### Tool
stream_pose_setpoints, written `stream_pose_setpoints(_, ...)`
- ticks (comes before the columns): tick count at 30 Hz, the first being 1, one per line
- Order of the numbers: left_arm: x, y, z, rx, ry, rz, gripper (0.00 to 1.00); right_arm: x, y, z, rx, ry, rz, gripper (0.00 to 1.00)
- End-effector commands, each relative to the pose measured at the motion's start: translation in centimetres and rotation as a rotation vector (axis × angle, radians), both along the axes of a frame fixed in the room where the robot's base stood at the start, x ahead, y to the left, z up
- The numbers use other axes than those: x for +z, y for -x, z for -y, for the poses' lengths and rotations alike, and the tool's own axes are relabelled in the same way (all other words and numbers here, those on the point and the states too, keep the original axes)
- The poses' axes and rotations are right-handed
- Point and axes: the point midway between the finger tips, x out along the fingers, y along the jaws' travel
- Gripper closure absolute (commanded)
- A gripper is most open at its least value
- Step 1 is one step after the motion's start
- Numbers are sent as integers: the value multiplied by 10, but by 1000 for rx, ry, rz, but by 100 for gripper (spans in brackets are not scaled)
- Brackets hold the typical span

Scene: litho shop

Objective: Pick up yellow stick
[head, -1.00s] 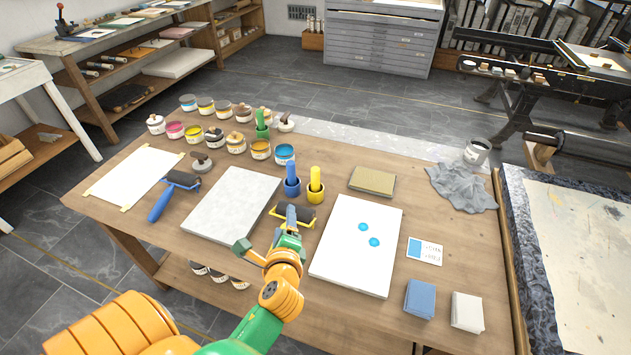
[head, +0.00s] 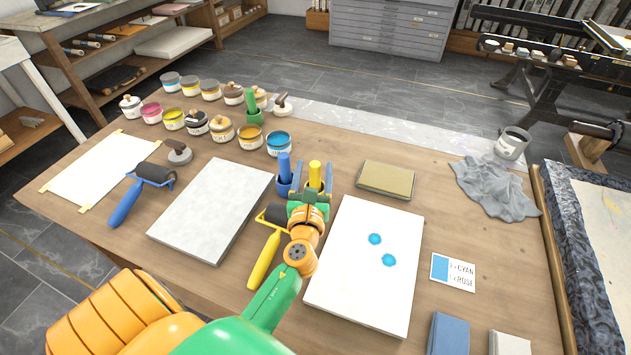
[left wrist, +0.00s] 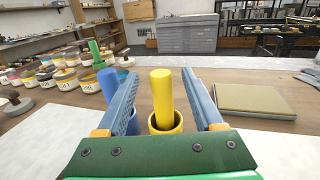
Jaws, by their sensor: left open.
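The yellow stick (head: 315,174) stands upright in a small yellow cup on the wooden table. In the left wrist view the yellow stick (left wrist: 162,98) rises from its yellow cup (left wrist: 165,124) between my jaws. My left gripper (head: 312,172) is open, with one finger on each side of the stick and a gap on both sides. It also shows in the left wrist view (left wrist: 160,92). In the head view the gripper hides most of the yellow cup. My right gripper is not in view.
A blue stick (head: 284,167) in a blue cup stands close to the left finger. A green stick (head: 251,101) is farther back. A yellow-handled roller (head: 264,260) lies beside my arm. White slabs (head: 366,264) lie on either side. Paint jars (head: 279,144) stand at back left.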

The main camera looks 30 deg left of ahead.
Motion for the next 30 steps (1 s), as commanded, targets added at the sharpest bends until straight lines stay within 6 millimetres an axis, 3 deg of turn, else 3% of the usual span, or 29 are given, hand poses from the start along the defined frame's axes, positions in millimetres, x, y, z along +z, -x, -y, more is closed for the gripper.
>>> stream_pose_setpoints(6, 1, -36, -19, 1, 0, 2, 31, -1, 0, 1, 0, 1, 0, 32)
stream_pose_setpoints(14, 1, -42, -22, 1, 3, 1, 31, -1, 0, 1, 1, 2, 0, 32)
stream_pose_setpoints(22, 1, -41, -21, 1, 3, 1, 100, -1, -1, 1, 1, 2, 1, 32)
stream_pose_setpoints(30, 2, -41, -21, 1, 3, 1, 100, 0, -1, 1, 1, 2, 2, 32)
